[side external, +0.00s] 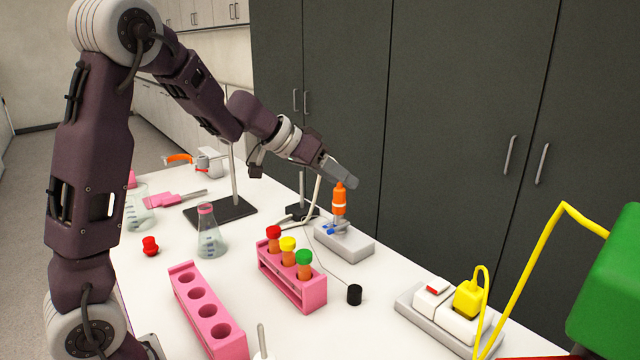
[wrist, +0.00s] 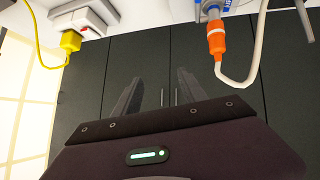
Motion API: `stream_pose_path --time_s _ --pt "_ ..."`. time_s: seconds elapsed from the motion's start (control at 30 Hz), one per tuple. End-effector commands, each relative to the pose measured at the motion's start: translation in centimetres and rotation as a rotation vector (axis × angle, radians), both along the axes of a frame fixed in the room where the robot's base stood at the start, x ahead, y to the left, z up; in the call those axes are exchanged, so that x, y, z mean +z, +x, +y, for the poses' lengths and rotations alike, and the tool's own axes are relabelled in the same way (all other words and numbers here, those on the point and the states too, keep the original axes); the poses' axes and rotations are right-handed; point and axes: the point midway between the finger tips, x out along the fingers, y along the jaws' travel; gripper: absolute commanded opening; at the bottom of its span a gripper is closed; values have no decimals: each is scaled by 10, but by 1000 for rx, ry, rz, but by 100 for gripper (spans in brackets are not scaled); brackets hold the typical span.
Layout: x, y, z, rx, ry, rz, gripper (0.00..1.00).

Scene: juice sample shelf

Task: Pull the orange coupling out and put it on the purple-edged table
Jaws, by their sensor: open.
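The orange coupling (side external: 339,204) stands upright on a fitting with a blue part, on a grey block (side external: 345,242) at the back of the white table (side external: 225,277). In the wrist view the coupling (wrist: 216,40) is at the upper right, joined to a pale hose (wrist: 258,58). My gripper (side external: 350,180) is above and beside the coupling in the side view, and its fingers look close to the coupling's top. In the wrist view my gripper (wrist: 156,82) is open and empty, its fingers left of the coupling. I see no purple table edge.
A pink rack (side external: 312,293) holds tubes with red, yellow and green caps in front of the block. An empty pink rack (side external: 207,312), a flask (side external: 211,235) and a power strip with a yellow plug (side external: 467,298) stand around. Dark cabinets (side external: 450,100) rise behind.

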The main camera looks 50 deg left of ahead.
Motion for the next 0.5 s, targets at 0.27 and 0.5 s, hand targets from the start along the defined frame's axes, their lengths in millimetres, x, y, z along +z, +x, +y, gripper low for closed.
stream_pose_path --time_s 0.27,0.5 --pt "-55 28 95 123 205 -7 49" --pt "-78 53 96 123 209 -6 49"
